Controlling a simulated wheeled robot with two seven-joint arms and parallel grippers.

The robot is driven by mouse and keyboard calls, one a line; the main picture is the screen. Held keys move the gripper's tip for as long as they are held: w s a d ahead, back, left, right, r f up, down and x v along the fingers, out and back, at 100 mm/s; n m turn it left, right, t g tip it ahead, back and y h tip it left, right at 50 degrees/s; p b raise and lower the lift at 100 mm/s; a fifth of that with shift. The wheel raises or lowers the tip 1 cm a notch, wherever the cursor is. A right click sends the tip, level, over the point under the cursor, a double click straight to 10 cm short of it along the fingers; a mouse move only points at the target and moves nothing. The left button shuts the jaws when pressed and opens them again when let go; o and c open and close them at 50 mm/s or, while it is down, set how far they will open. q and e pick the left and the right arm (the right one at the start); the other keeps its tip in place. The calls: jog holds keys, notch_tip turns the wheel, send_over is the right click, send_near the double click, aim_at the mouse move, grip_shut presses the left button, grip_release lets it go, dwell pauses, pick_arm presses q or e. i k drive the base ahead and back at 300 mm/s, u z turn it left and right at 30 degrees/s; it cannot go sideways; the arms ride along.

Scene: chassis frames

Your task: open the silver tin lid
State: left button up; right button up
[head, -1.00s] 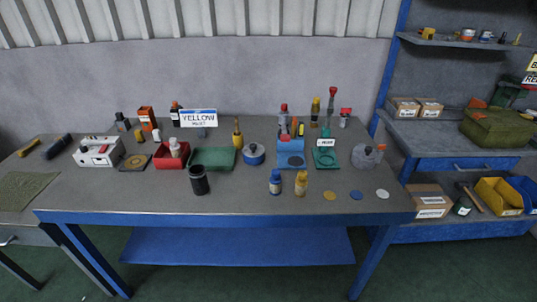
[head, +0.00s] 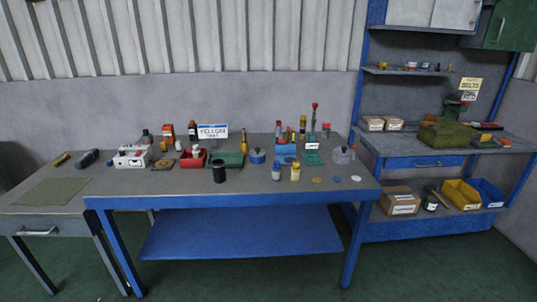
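No gripper of mine shows in the head view. A grey, rounded, lidded-looking container (head: 342,156) stands near the right end of the main workbench. It is the nearest match to a silver tin, but it is too small to tell if it is one or whether a lid is shut. A round blue pot (head: 257,157) with a knob on top stands near the bench's middle.
The blue-framed workbench (head: 160,200) carries bottles, a red bin (head: 192,162), a white caddy (head: 132,157) and a black cup (head: 219,174). A side table (head: 25,212) stands left, a shelf unit (head: 425,163) right. The green floor in front is clear.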

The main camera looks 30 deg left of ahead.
aim_at(257, 152)
jog(key=z, duration=0.4)
jog(key=i, duration=1.2)
jog(key=u, duration=0.4)
